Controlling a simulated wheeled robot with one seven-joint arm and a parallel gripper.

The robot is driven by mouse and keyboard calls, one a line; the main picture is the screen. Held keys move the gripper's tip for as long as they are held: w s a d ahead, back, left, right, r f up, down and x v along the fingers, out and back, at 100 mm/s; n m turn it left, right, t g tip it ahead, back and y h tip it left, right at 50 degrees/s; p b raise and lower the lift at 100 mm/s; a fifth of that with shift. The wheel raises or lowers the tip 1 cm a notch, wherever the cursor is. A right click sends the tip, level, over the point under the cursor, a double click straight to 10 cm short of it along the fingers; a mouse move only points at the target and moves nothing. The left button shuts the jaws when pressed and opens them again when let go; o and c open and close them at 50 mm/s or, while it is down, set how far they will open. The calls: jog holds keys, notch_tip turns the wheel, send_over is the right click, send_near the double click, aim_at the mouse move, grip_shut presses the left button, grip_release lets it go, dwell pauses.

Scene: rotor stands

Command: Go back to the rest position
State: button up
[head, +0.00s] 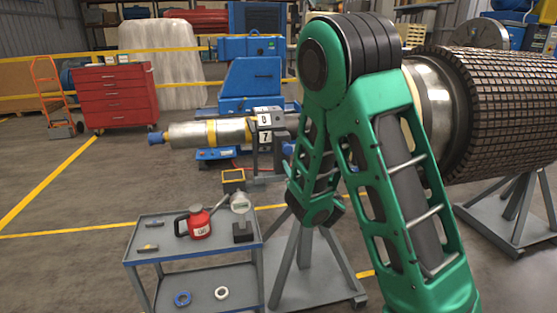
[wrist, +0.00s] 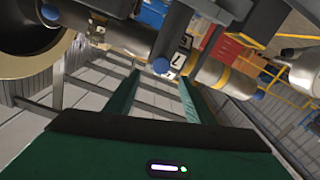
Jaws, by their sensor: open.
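My gripper (wrist: 159,76) shows in the wrist view as two green fingers standing apart, with nothing held between them. Beyond the fingers are a shaft with blue caps and a black and white number tag (wrist: 176,56). In the head view my green arm is folded, its elbow high and its forearm hanging down in front of the stand. I cannot make out the fingers there. The large rotor (head: 490,105) with a dark gridded surface lies on the right, partly behind my arm.
A blue-grey cart (head: 195,256) at lower left holds a red can (head: 198,222), a gauge (head: 241,203) and two rings below. A capped metal shaft (head: 195,134) lies behind it. A red tool chest (head: 116,95) stands at back left. Open floor lies at left.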

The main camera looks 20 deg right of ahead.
jog(key=shift+d, duration=0.1)
jog(key=s+d+f+m+g+h, duration=0.3)
jog(key=s+d+m+g+h, duration=0.45)
jog(key=s+d, duration=0.95)
jog(key=s+a+g+y, duration=0.3)
jog(key=s, duration=0.6)
jog(key=s+a+g+y, duration=0.3)
jog(key=s+g, duration=0.1)
jog(key=s, duration=0.6)
jog(key=s+a+g+y, duration=0.3)
jog(key=s, duration=0.6)
jog(key=shift+s+r+m, duration=0.15)
jog(key=shift+s+m, duration=0.2)
